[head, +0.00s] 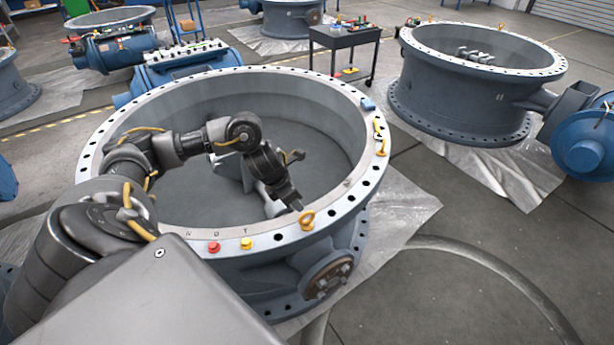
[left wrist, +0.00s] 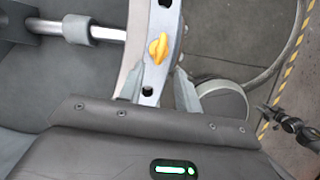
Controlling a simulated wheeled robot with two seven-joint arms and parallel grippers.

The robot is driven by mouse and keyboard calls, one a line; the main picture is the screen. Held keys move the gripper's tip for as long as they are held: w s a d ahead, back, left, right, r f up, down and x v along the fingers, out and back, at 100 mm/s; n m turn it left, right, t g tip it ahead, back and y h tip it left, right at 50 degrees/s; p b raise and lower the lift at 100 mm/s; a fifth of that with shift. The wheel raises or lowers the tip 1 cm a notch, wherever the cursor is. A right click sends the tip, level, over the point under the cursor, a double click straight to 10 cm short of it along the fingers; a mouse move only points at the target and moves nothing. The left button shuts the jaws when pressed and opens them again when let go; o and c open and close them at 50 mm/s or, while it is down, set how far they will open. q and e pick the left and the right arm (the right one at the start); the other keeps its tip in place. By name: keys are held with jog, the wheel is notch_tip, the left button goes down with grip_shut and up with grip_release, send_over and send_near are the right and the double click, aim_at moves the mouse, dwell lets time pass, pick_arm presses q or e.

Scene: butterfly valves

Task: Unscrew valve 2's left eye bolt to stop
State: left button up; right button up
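A large blue-grey valve body (head: 340,240) with a pale drilled flange stands in front of me. A yellow eye bolt (head: 307,220) stands upright in its near rim; it also shows in the left wrist view (left wrist: 158,47). My left gripper (head: 297,205) reaches across the ring and points down just left of this bolt. In the left wrist view its two fingers (left wrist: 158,92) are apart and empty, with the bolt ahead of the gap between them. A dark jointed part (left wrist: 290,122) at the right edge may be my right gripper; its fingers are unclear.
A red plug (head: 213,247) and a yellow plug (head: 246,243) sit on the near rim. More yellow hardware (head: 380,140) and a blue item (head: 368,104) are on the right rim. Another valve (head: 460,95) and a black tool cart (head: 343,50) stand behind. A hose (head: 500,270) lies on the floor.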

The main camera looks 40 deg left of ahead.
aim_at(305, 213)
pick_arm(q)
jog(key=x, duration=1.1)
jog(key=shift+r, duration=0.1)
grip_shut()
